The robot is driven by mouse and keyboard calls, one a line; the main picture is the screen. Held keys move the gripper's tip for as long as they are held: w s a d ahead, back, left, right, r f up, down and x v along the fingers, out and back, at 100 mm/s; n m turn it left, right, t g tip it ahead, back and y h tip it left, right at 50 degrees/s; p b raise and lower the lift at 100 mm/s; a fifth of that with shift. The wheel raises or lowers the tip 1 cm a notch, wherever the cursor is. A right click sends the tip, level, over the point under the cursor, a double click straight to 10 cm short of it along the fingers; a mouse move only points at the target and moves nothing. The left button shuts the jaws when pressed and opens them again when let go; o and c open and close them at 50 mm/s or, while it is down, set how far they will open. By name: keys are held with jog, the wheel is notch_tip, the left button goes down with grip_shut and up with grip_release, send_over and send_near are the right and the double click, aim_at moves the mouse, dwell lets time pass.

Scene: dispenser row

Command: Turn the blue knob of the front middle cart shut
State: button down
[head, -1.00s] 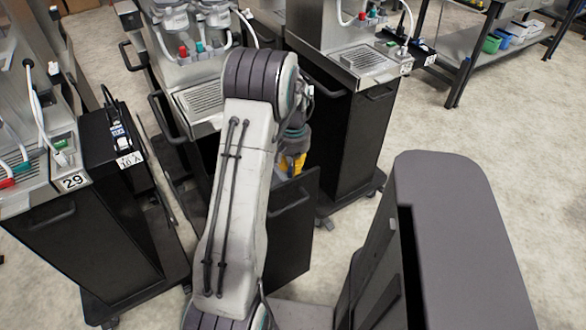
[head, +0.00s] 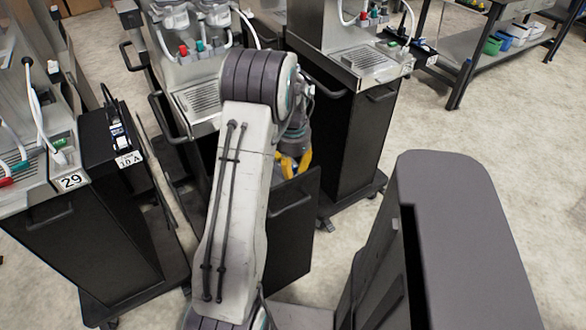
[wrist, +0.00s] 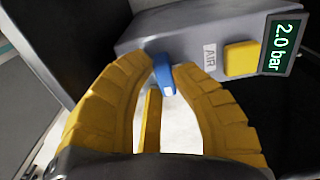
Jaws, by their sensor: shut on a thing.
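The blue knob (wrist: 164,72), with a white patch on its end, sits on the edge of a grey unit (wrist: 200,35) in the wrist view. The yellow fingers of my gripper (wrist: 166,80) are shut on it, one on either side. In the head view my gripper (head: 293,165) is low beside the open black door (head: 293,232) of the middle cart. My arm covers much of this cart. The knob cannot be made out in the head view.
The grey unit bears an AIR label (wrist: 209,58), a yellow block (wrist: 241,59) and a display reading 2.0 bar (wrist: 281,45). Cart 29 (head: 72,181) stands left and another cart (head: 345,130) right. Open floor lies at the far right.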

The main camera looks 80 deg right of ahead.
aim_at(293, 169)
jog(key=shift+f+m, duration=0.1)
jog(key=shift+m, duration=0.2)
jog(key=c, duration=1)
grip_release()
jog(key=shift+c, duration=0.2)
notch_tip(293, 169, up, 12)
dwell(0.7)
